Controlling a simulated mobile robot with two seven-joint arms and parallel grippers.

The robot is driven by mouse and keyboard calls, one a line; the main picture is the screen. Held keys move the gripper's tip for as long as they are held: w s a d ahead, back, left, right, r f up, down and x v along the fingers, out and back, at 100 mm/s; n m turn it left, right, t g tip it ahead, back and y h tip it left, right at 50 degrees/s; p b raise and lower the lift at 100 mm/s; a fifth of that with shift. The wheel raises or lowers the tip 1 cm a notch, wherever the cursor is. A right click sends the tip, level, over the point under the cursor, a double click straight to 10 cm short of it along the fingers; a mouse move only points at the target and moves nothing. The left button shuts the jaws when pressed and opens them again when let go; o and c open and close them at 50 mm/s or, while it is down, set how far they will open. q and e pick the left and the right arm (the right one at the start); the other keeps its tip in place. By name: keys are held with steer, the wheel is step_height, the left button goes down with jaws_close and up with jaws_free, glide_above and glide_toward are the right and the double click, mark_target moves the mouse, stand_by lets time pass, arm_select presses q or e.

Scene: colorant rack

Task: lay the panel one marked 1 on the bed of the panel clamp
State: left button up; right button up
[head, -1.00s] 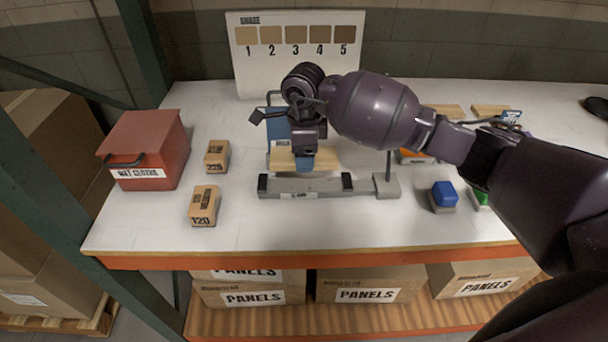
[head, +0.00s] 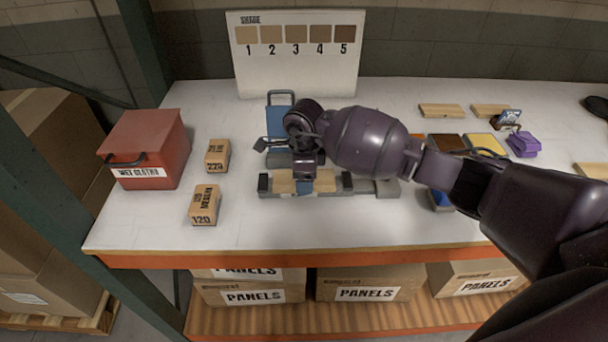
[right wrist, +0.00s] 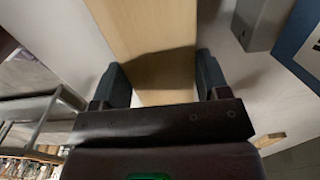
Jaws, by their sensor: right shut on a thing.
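My right gripper (head: 304,182) is shut on a pale wooden panel (head: 325,181), its fingers across the panel's middle. The panel lies lengthwise at the grey panel clamp (head: 385,188), between the clamp's dark end blocks, at about bed height. I cannot tell whether it rests on the bed. In the right wrist view the panel (right wrist: 155,35) runs between the two fingers of the gripper (right wrist: 160,82). No number is readable on it. My left gripper is not in view.
A blue-backed item with a handle (head: 281,114) stands behind the clamp. Two sanding blocks (head: 205,204) and a red box (head: 145,145) are to the left. A shade board (head: 295,75) stands behind. Other panels (head: 442,110) and coloured pads (head: 485,145) lie right.

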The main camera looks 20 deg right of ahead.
steer(key=shift+f, duration=0.15)
steer(key=o, duration=1)
steer(key=shift+c, duration=0.2)
step_height(320, 180, up, 12)
steer(key=shift+r+b, duration=0.2)
steer(key=shift+b, duration=0.25)
